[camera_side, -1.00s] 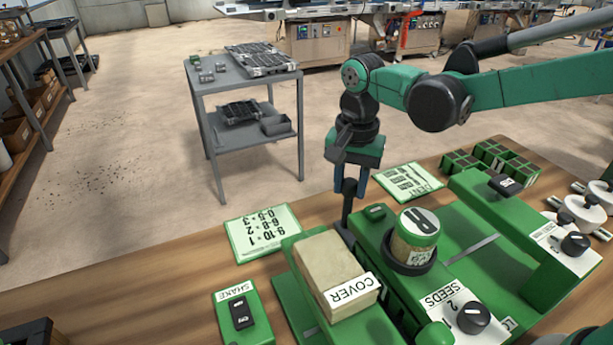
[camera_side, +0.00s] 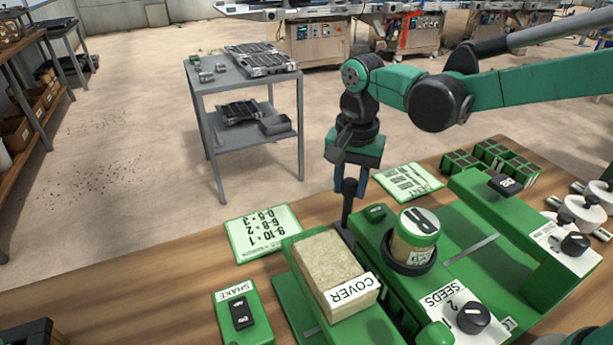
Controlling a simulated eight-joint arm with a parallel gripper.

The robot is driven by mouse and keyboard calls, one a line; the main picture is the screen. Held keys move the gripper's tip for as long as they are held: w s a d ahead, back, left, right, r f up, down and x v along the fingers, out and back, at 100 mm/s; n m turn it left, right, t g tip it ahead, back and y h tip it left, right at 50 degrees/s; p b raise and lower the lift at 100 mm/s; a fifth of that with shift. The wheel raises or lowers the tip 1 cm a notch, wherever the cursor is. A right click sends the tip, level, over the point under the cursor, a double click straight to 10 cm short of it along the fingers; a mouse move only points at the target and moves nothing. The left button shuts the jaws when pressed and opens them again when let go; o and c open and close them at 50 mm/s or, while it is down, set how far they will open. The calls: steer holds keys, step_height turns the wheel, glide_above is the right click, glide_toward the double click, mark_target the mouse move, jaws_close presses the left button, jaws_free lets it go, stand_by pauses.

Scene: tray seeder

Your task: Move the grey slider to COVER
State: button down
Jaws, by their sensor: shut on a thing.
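The grey slider shows as a dark upright stalk with a rounded knob (camera_side: 347,210), standing behind the COVER hopper at the machine's back edge. My gripper (camera_side: 350,186) points down with its blue fingers around the knob, shut on it. The COVER hopper (camera_side: 350,308) is a beige box with a white COVER label on its front edge, and its top looks grainy. The foot of the slider is partly hidden between the hopper and the green housing.
A SHAKE switch box (camera_side: 240,315) is front left. A number card (camera_side: 263,234) lies left on the wooden bench, and another card (camera_side: 408,182) lies behind.

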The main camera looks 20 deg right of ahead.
steer(key=shift+a, duration=0.1)
steer(key=a, duration=1)
steer(key=shift+a, duration=0.25)
steer(key=c, duration=0.5)
jaws_free()
steer(key=shift+d, duration=0.1)
steer(key=shift+c, duration=0.2)
step_height(320, 180, up, 6)
steer(key=shift+f, duration=0.15)
